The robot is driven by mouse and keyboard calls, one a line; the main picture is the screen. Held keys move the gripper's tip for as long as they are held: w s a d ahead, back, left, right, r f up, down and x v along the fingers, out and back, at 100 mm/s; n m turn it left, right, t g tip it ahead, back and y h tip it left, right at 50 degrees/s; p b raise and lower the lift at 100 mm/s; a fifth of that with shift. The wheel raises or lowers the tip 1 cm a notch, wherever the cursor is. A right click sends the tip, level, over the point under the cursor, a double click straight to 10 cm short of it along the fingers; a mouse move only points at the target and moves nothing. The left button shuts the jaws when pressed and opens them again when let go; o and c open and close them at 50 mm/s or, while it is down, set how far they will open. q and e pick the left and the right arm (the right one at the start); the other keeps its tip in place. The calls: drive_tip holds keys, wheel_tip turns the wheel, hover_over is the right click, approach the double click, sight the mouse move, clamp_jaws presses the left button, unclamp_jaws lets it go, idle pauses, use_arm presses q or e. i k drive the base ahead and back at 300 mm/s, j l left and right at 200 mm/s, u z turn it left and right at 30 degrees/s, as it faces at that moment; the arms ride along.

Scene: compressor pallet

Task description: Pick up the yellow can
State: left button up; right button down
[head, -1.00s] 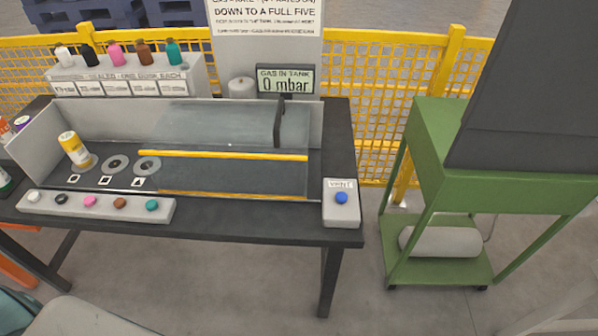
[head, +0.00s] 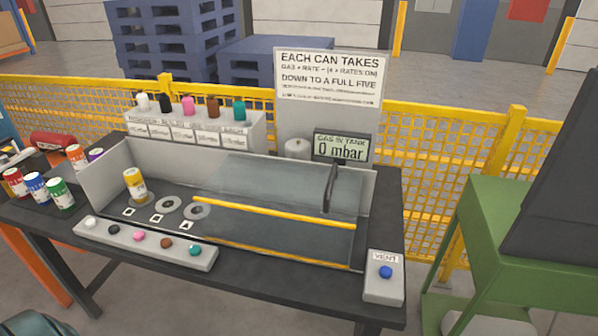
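The yellow can (head: 135,186) stands at the left end of the clear-fronted trough on the dark bench, on the leftmost of the round ring seats. It has a white lower label band and leans slightly in the picture. Nothing touches it that I can see. Neither of my grippers shows in the head view, so their state is hidden.
A button strip (head: 145,243) lies in front of the trough, and a vent box (head: 385,277) stands at right. Red, blue and green cans (head: 60,194) stand at the left. Grey trough walls (head: 100,171) flank the can. A green cart (head: 495,215) stands right of the bench.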

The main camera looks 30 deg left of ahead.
sight(133, 181)
drive_tip(key=u, duration=1.95)
drive_tip(key=i+l+z, duration=0.6)
drive_tip(key=z, duration=0.15)
